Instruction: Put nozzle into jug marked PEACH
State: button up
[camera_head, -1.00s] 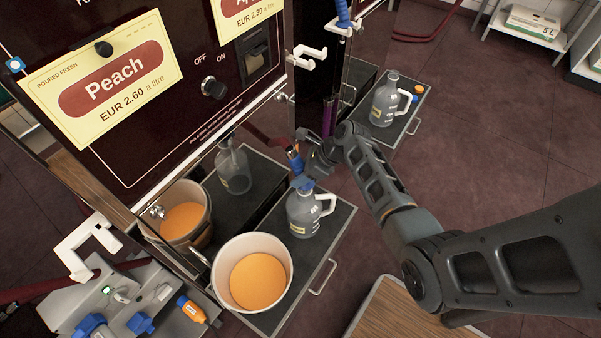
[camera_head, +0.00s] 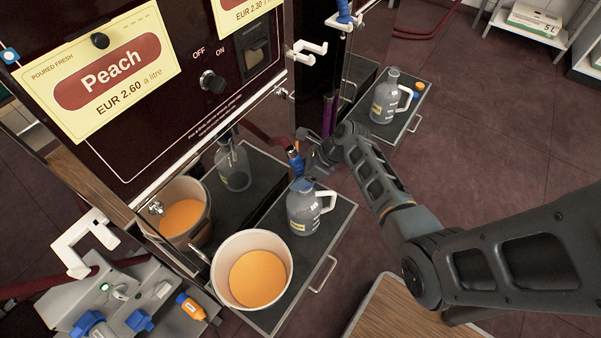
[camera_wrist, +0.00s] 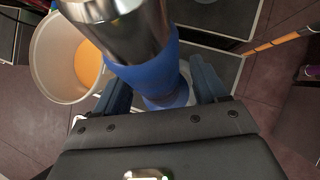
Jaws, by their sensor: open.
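A grey translucent jug (camera_head: 304,215) with a white handle and a yellow label stands on the dark pull-out shelf; its label is too small to read. The nozzle (camera_head: 295,160), with metal and blue parts, stands over the jug's mouth, slightly tilted. In the wrist view the nozzle (camera_wrist: 150,66) shows large, with a metal body, blue sleeve and blue flange. My gripper (camera_wrist: 163,92) is open, with a dark blue finger on each side of the sleeve. It also shows beside the nozzle in the head view (camera_head: 305,175). Whether the tip is inside the jug is hidden.
A white bucket of orange liquid (camera_head: 222,283) stands close left of the jug. A dark dispenser with a Peach sign (camera_head: 108,75) rises behind. Another jug (camera_head: 385,100) stands on a farther shelf. A wooden-topped surface (camera_head: 400,305) lies at the front; floor is clear at right.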

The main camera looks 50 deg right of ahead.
jog(key=p+v, duration=0.1)
jog(key=v, duration=0.6)
jog(key=shift+s+r, duration=0.2)
jog(key=shift+r, duration=0.1)
jog(key=shift+d, duration=0.15)
